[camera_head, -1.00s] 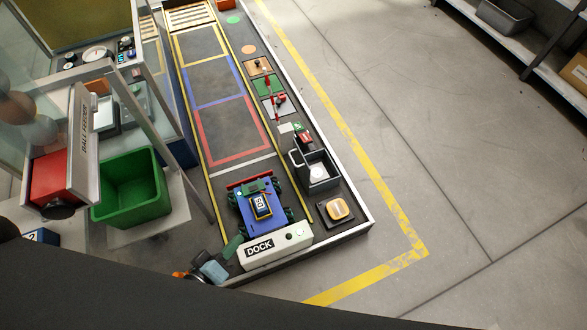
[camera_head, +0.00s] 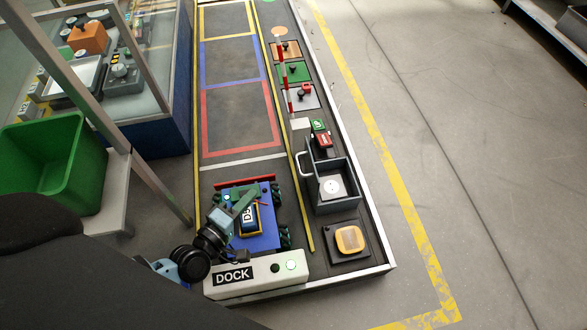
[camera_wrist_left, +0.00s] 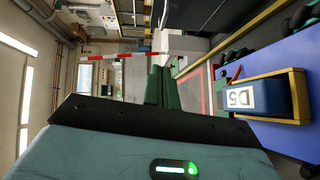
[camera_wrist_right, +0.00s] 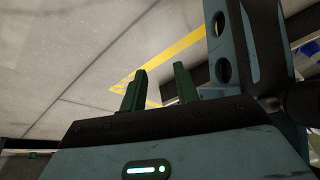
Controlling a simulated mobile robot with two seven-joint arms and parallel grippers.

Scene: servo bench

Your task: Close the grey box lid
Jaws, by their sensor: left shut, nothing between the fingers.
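The grey box (camera_head: 350,204) stands on the right side of the bench in the head view. Its top is open, and a white round item (camera_head: 332,187) lies inside. A pale loop handle (camera_head: 302,163) stands at its left side, on what looks like the raised lid; the exact lid angle is hard to tell. My left gripper (camera_head: 246,200) is shut and empty, over the blue cart, left of the box and apart from it. Its green fingers meet in the left wrist view (camera_wrist_left: 160,88). My right gripper (camera_wrist_right: 160,88) is open and empty in the right wrist view, facing the floor.
The blue cart (camera_head: 265,241) carries a yellow-framed block, behind the white DOCK block (camera_head: 257,275). A tan-topped pad (camera_head: 350,240) lies in front of the box. Red and green small items (camera_head: 321,133) sit behind it. A green bin (camera_head: 60,160) stands left.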

